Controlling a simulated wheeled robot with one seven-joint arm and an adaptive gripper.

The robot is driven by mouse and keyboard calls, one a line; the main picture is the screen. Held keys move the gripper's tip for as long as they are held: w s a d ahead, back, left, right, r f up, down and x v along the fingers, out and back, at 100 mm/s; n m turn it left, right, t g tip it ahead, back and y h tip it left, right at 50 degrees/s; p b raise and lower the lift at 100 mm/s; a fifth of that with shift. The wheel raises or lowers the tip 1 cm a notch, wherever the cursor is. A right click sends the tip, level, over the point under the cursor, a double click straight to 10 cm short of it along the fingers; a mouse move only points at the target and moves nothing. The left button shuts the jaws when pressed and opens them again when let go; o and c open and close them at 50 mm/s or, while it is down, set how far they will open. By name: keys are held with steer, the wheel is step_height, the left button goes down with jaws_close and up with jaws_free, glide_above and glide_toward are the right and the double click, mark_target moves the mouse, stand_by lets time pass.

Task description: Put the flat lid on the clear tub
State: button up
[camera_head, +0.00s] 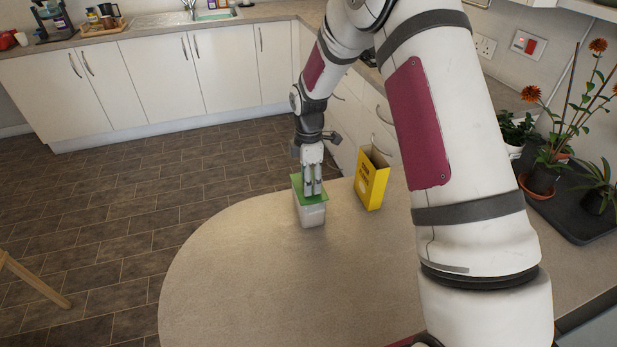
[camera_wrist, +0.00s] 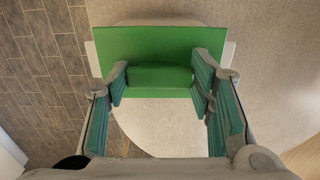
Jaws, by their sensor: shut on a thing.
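The flat lid (camera_head: 301,197) is a green square plate with a raised block-like grip in its middle. In the wrist view the lid (camera_wrist: 160,43) lies between and beyond my fingers. My gripper (camera_head: 312,190) points down and is shut on the lid's raised grip. The clear tub (camera_head: 312,215) is a whitish, see-through box on the rounded counter end, directly under the lid. In the wrist view, pale parts of the tub (camera_wrist: 158,22) show past the lid's edges. The lid looks slightly turned relative to the tub. I cannot tell whether the lid touches the rim.
A yellow open-topped box (camera_head: 371,180) stands on the counter just right of the tub. Potted plants (camera_head: 545,172) on a dark tray are at the far right. The counter (camera_head: 240,270) is clear in front and to the left, with its rounded edge above the tiled floor.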

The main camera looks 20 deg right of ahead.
steer(key=shift+f, duration=0.3)
steer(key=o, duration=1.2)
step_height(320, 180, up, 12)
stand_by(0.5)
